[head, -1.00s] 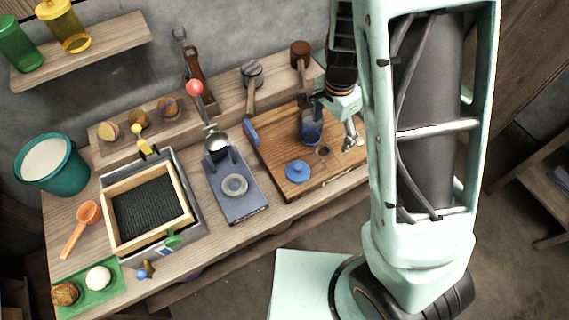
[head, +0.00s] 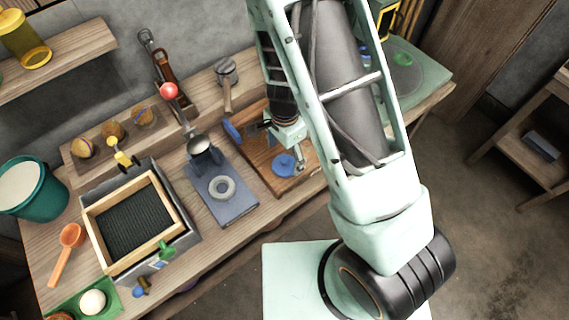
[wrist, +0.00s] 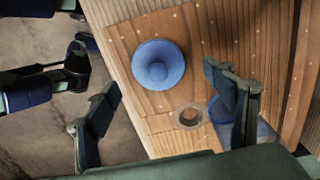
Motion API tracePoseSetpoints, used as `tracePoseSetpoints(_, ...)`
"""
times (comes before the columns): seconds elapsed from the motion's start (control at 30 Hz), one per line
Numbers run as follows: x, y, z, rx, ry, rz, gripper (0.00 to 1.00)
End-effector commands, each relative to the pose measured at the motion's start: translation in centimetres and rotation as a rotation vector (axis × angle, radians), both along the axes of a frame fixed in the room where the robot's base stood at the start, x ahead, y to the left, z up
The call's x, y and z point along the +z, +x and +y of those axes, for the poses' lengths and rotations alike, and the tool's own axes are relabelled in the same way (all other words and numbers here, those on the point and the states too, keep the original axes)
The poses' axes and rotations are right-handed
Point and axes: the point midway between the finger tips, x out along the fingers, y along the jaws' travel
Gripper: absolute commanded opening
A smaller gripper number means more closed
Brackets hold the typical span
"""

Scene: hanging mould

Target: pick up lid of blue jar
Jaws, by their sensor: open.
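The round blue lid (head: 284,166) with a raised knob lies flat on the wooden board. It also shows whole in the wrist view (wrist: 158,65). My gripper (head: 287,160) is open and empty, over the board near the lid. In the wrist view my two fingers (wrist: 162,78) are spread wide, with the lid appearing between and beyond their tips. I cannot tell the height left between the tips and the lid. The jar (wrist: 265,132), glassy with a blue part, is partly hidden behind my right-hand finger; in the head view my arm hides it.
A small round ring (wrist: 189,117) sits on the board (head: 262,168) by the lid. A grey-headed mallet (head: 226,72) stands behind.

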Motion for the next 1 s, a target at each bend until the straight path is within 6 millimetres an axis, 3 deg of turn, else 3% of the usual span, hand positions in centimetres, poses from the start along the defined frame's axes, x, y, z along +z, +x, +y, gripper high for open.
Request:
tracePoseSetpoints(0.2,-2.9,-0.4,0.0,-0.001,0.0,0.002,0.76)
tracePoseSetpoints(0.5,-3.2,-0.3,0.1,0.0,0.001,-0.001,0.76)
tracePoseSetpoints(0.8,-3.2,-0.3,0.1,0.0,0.001,-0.001,0.43)
tracePoseSetpoints(1.0,-3.2,-0.3,0.1,0.0,0.0,0.0,0.43)
